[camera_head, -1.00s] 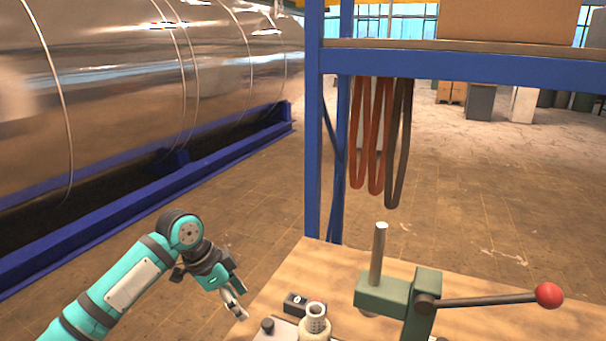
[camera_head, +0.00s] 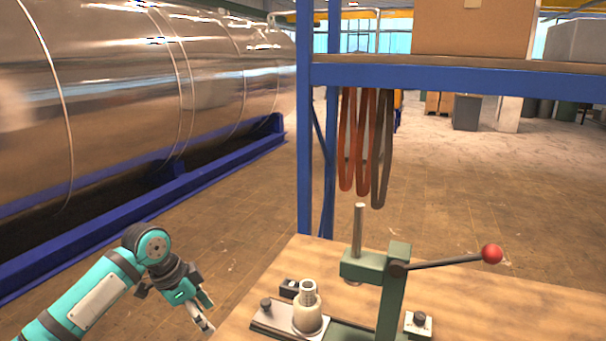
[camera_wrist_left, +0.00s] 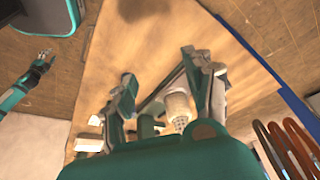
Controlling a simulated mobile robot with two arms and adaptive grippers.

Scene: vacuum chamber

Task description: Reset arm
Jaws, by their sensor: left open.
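My left gripper (camera_head: 205,318) hangs at the left edge of the wooden table (camera_head: 520,310) in the head view, left of the pale fitting. In the left wrist view its two fingers (camera_wrist_left: 160,90) are spread apart, and I see nothing held between them. A pale ribbed fitting (camera_wrist_left: 178,106) shows near the right finger, seemingly beyond it. A teal arm with a small dark gripper (camera_wrist_left: 45,60), probably my right, shows at the left of the wrist view; its jaws are too small to read. The head view does not show my right arm.
A green lever press (camera_head: 392,290) with a red knob (camera_head: 492,254) stands on the table. A pale fitting (camera_head: 307,312) sits on a metal plate left of it. A blue rack (camera_head: 304,150) with hanging red and dark loops (camera_head: 361,150) rises behind. Open floor lies left, before a large metal tank (camera_head: 110,100).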

